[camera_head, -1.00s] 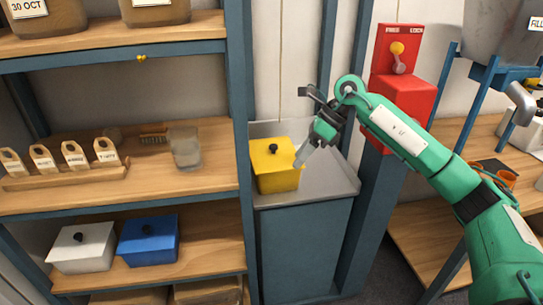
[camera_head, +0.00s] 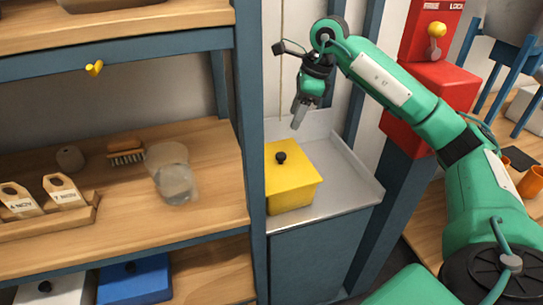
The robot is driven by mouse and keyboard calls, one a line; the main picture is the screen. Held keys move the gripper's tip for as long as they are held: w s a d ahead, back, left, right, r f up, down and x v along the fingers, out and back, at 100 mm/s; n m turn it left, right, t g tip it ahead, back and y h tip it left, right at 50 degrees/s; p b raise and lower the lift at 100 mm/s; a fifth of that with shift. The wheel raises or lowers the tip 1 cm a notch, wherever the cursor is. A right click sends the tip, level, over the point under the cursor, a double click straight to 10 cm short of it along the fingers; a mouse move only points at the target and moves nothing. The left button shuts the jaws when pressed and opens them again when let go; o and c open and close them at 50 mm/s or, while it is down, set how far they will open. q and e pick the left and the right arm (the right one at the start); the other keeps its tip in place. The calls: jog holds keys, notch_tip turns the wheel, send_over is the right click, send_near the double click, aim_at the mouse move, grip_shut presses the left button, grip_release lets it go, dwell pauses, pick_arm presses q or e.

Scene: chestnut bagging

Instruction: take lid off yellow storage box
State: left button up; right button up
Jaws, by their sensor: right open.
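The yellow storage box (camera_head: 290,195) stands on a grey metal counter, just right of the shelf post. Its yellow lid (camera_head: 298,172) is on, with a round black knob (camera_head: 281,158) on top. My right gripper (camera_head: 298,118) is open and empty. It points down above and behind the box, a little right of the knob, and appears apart from it. My left gripper is not in view.
A blue shelf post (camera_head: 250,120) stands close to the box's left side. The grey counter (camera_head: 350,190) is clear to its right. A red box (camera_head: 425,100) stands behind my right arm.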

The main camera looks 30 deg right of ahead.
send_over(282, 155)
jog(key=f, duration=0.7)
jog(key=shift+s+d+f, duration=0.3)
jog(key=shift+d+f, duration=0.1)
jog(key=x, duration=0.5)
jog(key=shift+s+d+f+p, duration=0.15)
jog(key=shift+d+p, duration=0.1)
jog(key=shift+p, duration=0.1)
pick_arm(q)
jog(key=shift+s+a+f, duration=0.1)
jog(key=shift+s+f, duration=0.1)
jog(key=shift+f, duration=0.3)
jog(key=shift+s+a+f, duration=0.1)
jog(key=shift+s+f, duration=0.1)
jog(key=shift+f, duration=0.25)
pick_arm(e)
jog(key=c, duration=1.1)
